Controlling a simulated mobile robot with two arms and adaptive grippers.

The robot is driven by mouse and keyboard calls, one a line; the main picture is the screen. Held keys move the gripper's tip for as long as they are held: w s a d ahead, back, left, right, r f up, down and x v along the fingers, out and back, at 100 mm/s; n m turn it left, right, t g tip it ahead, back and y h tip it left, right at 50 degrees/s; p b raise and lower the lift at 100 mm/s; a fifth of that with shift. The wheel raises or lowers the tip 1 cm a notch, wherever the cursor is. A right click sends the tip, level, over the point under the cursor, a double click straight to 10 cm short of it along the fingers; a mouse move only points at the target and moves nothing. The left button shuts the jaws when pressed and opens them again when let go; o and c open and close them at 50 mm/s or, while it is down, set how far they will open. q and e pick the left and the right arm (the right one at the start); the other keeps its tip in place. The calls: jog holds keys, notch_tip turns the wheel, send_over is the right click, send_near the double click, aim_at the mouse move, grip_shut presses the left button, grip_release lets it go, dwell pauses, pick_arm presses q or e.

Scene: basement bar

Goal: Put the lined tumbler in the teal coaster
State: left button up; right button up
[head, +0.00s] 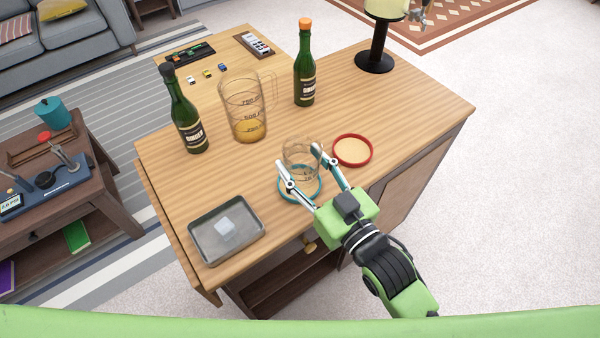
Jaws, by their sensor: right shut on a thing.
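The lined tumbler (300,157) is a clear glass near the front middle of the wooden counter. My right gripper (300,163) reaches in from the lower right and is shut on it, with one finger on each side. The teal coaster (286,197) is a round ring on the counter, partly hidden by the fingers. The tumbler shows over the far part of the coaster and beyond its far edge. I cannot tell whether its base touches the coaster or hangs above it. My left gripper is not in view.
A red coaster (370,159) lies just right of the tumbler. A metal tray (249,235) with a clear block is at the front left. A measuring jug (243,108) and two green bottles (186,120), (305,75) stand behind.

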aim_at(300, 174)
jog(key=shift+w+a+f, duration=0.1)
jog(key=shift+w+f, duration=0.1)
jog(key=shift+w+a+f, duration=0.15)
jog(key=shift+f, duration=1.7)
jog(key=shift+f, duration=0.1)
jog(key=o, duration=1.4)
jog(key=shift+f, duration=0.1)
jog(key=shift+c, duration=0.2)
